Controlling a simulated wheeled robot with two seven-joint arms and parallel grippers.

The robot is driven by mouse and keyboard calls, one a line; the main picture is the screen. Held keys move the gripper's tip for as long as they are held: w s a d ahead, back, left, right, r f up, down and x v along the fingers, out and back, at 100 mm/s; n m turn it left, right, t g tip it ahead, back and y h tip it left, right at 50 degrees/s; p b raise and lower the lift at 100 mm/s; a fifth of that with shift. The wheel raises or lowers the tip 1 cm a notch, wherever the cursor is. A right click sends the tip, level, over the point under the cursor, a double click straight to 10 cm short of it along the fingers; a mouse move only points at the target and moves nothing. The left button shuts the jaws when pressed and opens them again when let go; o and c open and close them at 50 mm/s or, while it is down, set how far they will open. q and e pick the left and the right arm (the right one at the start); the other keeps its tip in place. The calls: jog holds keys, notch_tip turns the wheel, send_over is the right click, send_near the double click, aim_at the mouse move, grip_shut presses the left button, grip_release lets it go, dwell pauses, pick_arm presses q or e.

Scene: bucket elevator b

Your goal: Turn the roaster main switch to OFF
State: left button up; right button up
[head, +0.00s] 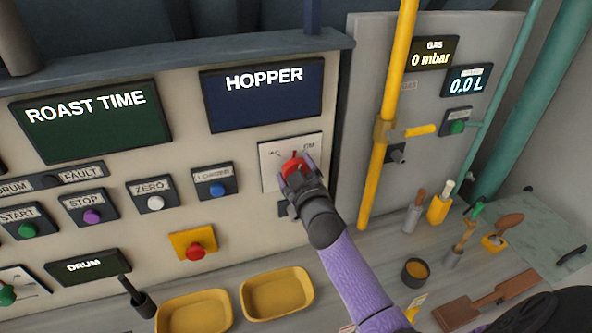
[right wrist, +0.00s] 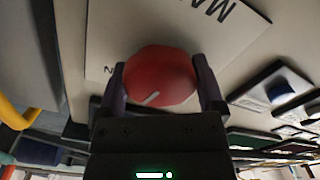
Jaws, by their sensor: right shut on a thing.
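The main switch is a red round knob (head: 291,166) on a white plate (head: 267,170), below the HOPPER display on the panel. My right gripper (head: 297,172) is shut on the knob and hides part of it. In the right wrist view the red knob (right wrist: 160,76) sits between the two dark fingers of the right gripper (right wrist: 162,88), one on each side. A short pale mark shows on the knob's near edge. The plate's lettering begins "MA"; the rest is cut off. The position labels are too small to read surely. My left gripper is not in view.
A blue button (head: 217,190) and a red stop button on yellow (head: 195,252) lie left of the switch. A yellow gas pipe (head: 386,130) rises close on the right. Yellow trays (head: 277,318) and tools stand on the counter below.

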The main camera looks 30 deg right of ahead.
jog(key=n, duration=0.5)
jog(key=shift+n, duration=0.3)
jog(key=n, duration=0.5)
jog(key=shift+n, duration=0.6)
jog(key=o, duration=1)
jog(key=v, duration=1)
jog(key=shift+f, duration=0.1)
